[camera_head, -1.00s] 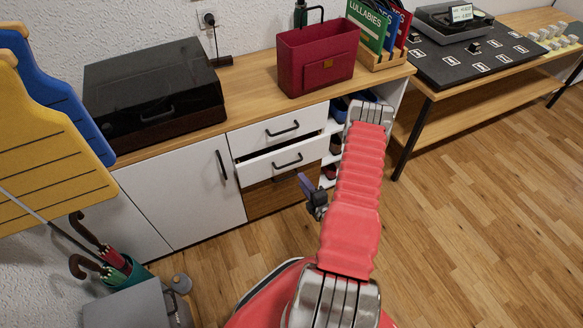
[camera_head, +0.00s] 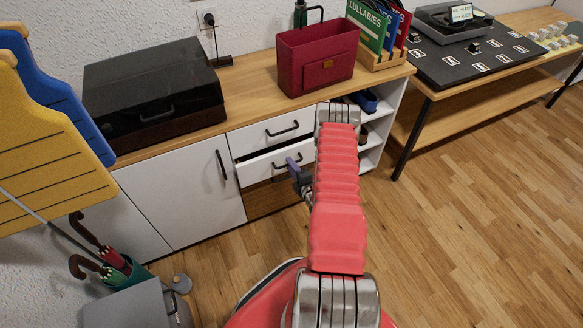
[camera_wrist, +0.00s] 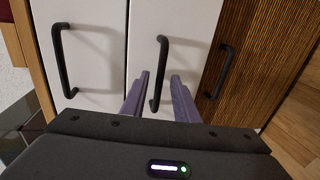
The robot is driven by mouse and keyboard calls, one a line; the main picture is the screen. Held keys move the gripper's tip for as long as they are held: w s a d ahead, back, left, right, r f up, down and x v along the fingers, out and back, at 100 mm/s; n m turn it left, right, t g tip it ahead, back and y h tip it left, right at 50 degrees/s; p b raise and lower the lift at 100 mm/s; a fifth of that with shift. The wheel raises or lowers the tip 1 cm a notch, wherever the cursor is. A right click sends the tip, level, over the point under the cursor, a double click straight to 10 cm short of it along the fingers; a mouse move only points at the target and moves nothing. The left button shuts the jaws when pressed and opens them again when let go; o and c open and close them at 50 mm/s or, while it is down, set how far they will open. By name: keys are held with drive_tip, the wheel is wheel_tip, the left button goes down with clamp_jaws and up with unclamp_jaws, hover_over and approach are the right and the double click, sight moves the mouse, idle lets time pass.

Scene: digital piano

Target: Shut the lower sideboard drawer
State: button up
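The lower white drawer (camera_head: 265,169) of the sideboard stands slightly out, with a dark gap along its top edge under the upper drawer (camera_head: 259,138). Its black bar handle shows in the wrist view (camera_wrist: 157,72), in the middle of the white front (camera_wrist: 185,45). My gripper (camera_head: 297,170) is in front of the lower drawer, near its right part. In the wrist view my gripper (camera_wrist: 160,76) has its two purple fingers apart, one on each side of the handle's line, with nothing held. I cannot tell whether the fingertips touch the front. My arm hides the drawer's right end.
A brown wood front (camera_wrist: 255,55) with its own handle lies below the lower drawer. A white cupboard door (camera_head: 185,190) is to the left, open shelves (camera_head: 378,125) to the right. An umbrella stand (camera_head: 128,275) is at lower left. Floor (camera_head: 470,225) is clear at right.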

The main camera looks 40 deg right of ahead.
drive_tip(key=shift+c, duration=0.6)
clamp_jaws()
